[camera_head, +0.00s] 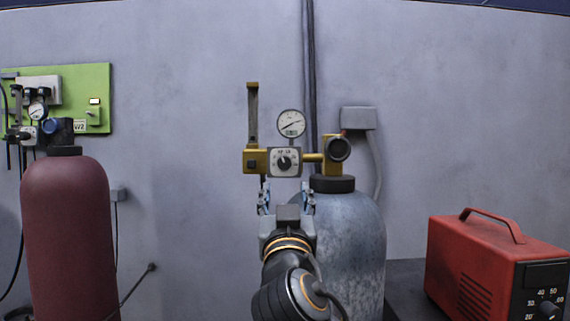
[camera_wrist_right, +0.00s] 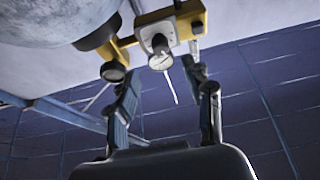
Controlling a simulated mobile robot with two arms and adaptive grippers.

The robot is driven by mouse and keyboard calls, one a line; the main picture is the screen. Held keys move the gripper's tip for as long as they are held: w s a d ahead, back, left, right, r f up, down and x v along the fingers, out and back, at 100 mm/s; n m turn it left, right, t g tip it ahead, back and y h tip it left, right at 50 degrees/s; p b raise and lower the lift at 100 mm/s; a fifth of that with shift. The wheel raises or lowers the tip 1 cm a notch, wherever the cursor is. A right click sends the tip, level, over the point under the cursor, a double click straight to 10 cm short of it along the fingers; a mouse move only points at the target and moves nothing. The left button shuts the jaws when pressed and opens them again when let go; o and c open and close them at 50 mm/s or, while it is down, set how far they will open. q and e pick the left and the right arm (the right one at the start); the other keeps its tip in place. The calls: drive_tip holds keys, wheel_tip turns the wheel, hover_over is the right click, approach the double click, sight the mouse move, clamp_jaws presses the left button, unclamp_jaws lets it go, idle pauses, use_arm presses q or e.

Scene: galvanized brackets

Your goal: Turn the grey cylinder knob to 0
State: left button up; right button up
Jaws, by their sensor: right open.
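The grey cylinder (camera_head: 350,245) stands right of centre in the head view, with a brass valve assembly above it. A dark round knob (camera_head: 284,163) sits on a white square plate on this assembly; its marks are too small to read. The plate also shows in the right wrist view (camera_wrist_right: 172,33). A round gauge (camera_head: 291,123) is above the knob. My right gripper (camera_head: 286,197) is open and empty, its fingers spread just below the plate in the head view. No finger visibly touches the knob. My left gripper is out of view.
A dark red cylinder (camera_head: 67,235) stands at the left, before a green wall panel (camera_head: 85,90). A red box (camera_head: 480,262) with a handle is at the right. A brass upright bar (camera_head: 253,112) rises left of the gauge. Pipes run up the wall behind.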

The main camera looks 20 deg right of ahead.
sight(285, 167)
drive_tip(key=p+x, duration=0.3)
drive_tip(key=x, duration=0.5)
drive_tip(key=shift+w+r, duration=0.1)
drive_tip(key=shift+r, duration=0.05)
drive_tip(key=shift+w+d+r+p, duration=0.1)
drive_tip(key=shift+w+p, duration=0.1)
drive_tip(key=shift+w, duration=0.15)
drive_tip(key=shift+w+d+p, duration=0.1)
drive_tip(key=shift+w+p, duration=0.05)
drive_tip(key=shift+w, duration=0.15)
drive_tip(key=shift+c, duration=0.4)
clamp_jaws()
